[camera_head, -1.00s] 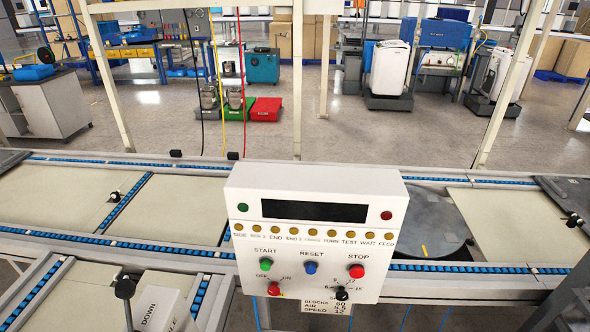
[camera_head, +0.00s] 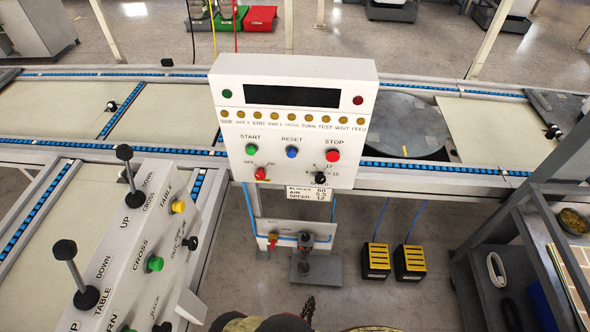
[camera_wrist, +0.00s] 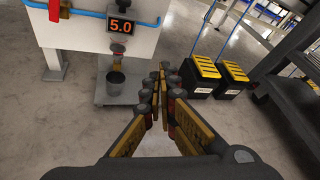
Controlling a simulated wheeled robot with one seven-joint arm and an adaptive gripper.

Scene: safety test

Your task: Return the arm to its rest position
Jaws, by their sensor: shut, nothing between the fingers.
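My gripper (camera_wrist: 161,78) shows in the wrist view, pointing away over the grey floor. Its dark and yellow fingers are shut with nothing between them. In the head view, parts of my own arm show at the bottom edge, and the fingers are hard to make out there. The white control panel (camera_head: 291,121) with START, RESET and STOP buttons stands beyond my arm. My gripper appears apart from everything around it.
A lever console (camera_head: 150,235) stands at left. The conveyor (camera_head: 45,122) runs across behind the panel. Two yellow-topped black boxes (camera_head: 376,262) (camera_head: 410,262) sit on the floor. A small air unit (camera_head: 305,240) is below the panel. A dark shelf (camera_head: 570,260) stands at right.

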